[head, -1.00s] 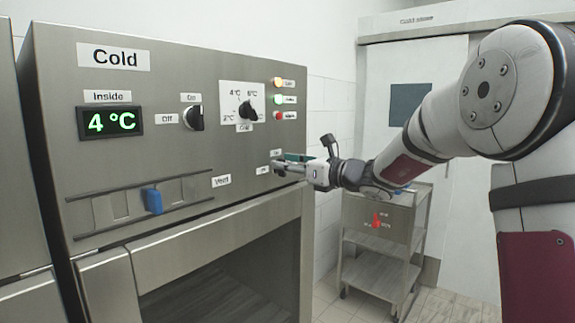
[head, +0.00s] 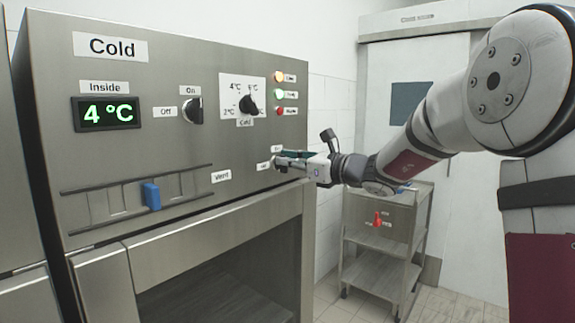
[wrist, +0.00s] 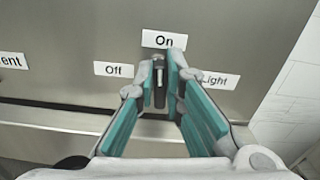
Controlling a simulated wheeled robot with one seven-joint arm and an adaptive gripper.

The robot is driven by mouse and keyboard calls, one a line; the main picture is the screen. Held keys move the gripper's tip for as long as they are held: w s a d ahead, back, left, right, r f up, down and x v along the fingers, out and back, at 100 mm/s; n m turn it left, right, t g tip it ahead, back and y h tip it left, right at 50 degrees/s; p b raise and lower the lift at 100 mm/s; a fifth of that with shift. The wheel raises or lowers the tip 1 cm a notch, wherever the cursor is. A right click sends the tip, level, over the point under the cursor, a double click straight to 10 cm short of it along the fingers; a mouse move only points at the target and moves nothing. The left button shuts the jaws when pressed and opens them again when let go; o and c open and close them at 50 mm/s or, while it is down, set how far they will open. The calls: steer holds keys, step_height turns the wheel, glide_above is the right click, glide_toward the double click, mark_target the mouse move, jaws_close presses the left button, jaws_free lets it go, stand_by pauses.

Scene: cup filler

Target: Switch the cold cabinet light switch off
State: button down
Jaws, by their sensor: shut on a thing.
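The light switch (wrist: 158,82) is a small dark upright lever on the steel cabinet front in the wrist view. The On label (wrist: 163,40) is above it, the Off label (wrist: 114,69) to its left and the Light label (wrist: 217,79) to its right. The lever appears upright, toward On. My gripper (wrist: 164,72) has its teal-padded fingers on both sides of the lever and is shut on it.
The cabinet front (head: 180,75) also has a black On/Off knob (head: 193,111), a temperature dial (head: 248,104), indicator lamps (head: 279,94) and a blue vent slider (head: 151,196). A metal cart (head: 382,245) stands behind my arm at the right.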

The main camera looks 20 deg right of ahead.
steer(key=n+b, duration=0.2)
steer(key=b, duration=0.1)
steer(key=n+b, duration=0.2)
steer(key=shift+a+f, duration=0.2)
steer(key=shift+f, duration=0.1)
steer(key=n+b, duration=0.1)
steer(key=b, duration=0.1)
steer(key=n+b, duration=0.2)
steer(key=b, duration=0.1)
steer(key=n+b, duration=0.1)
steer(key=b, duration=0.1)
steer(key=shift+s+a+f+n, duration=0.15)
steer(key=shift+f+n, duration=0.1)
steer(key=shift+n, duration=0.15)
steer(key=n+b, duration=0.1)
steer(key=b, duration=0.2)
steer(key=n+b, duration=0.4)
steer(key=b, duration=0.1)
steer(key=shift+s+a+f+b, duration=0.1)
steer(key=shift+f+b, duration=0.15)
steer(key=shift+b, duration=0.1)
steer(key=n+b, duration=0.2)
steer(key=b, duration=0.2)
steer(key=shift+n, duration=0.4)
steer(key=c, duration=1.7)
jaws_free()
steer(key=shift+s+r, duration=0.1)
steer(key=shift+s, duration=0.1)
